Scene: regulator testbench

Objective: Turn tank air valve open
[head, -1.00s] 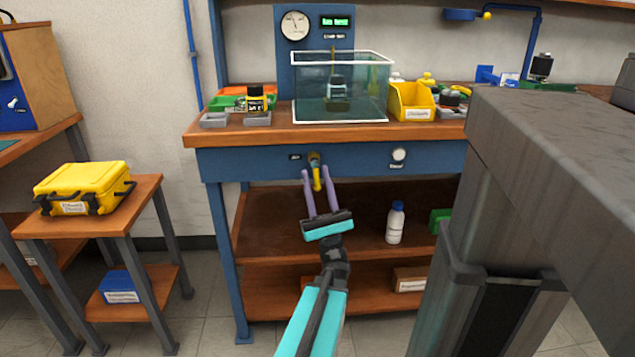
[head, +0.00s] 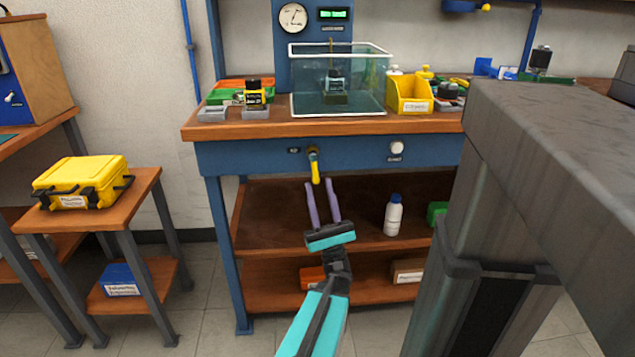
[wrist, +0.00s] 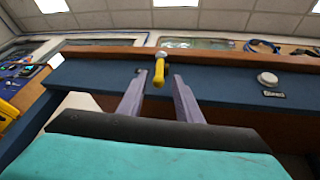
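The tank air valve (head: 314,167) is a yellow lever on a brass-coloured stem on the blue front panel of the bench, beside a small dark label. The lever hangs down. It also shows in the wrist view (wrist: 159,72), upright in the picture between the fingertips but beyond them. My gripper (head: 321,184) has two purple fingers spread apart, and it is open and empty. In the head view its fingertips are just below the lever's lower end, with no visible contact. The glass tank (head: 338,108) stands on the bench above the valve.
A round white knob (head: 397,147) is on the same panel to the right. A white bottle (head: 393,216) stands on the shelf below, right of my gripper. A yellow case (head: 82,182) sits on the left side table.

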